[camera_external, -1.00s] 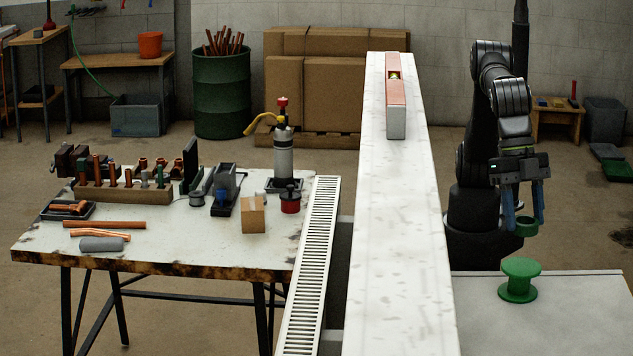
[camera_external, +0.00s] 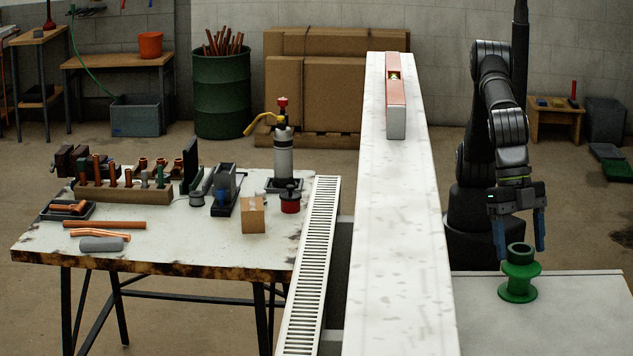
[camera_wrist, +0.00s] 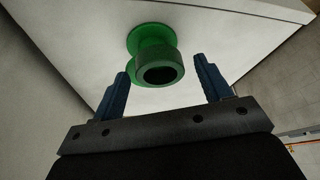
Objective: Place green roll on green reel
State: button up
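The green reel (camera_external: 518,291), a flanged spool, stands upright on the pale table at the right in the external view. The green roll (camera_external: 520,253), a short ring with a dark hole, sits above the reel and appears to rest on its top. In the wrist view the roll (camera_wrist: 160,70) covers part of the reel (camera_wrist: 147,36). My gripper (camera_external: 521,250) is open, with one blue finger on each side of the roll. The wrist view shows gaps between the roll and both fingers. The contact between roll and reel is partly hidden.
A long white beam (camera_external: 400,230) with a red level (camera_external: 396,95) on it runs to the left of my arm. A workbench (camera_external: 180,240) with pipes and tools stands further left. The pale table (camera_external: 580,315) is otherwise clear around the reel.

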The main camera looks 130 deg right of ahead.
aim_at(525, 251)
jog(key=v, duration=1.2)
jog(key=shift+r, duration=0.2)
jog(key=x, duration=1.2)
jog(key=shift+r, duration=1.75)
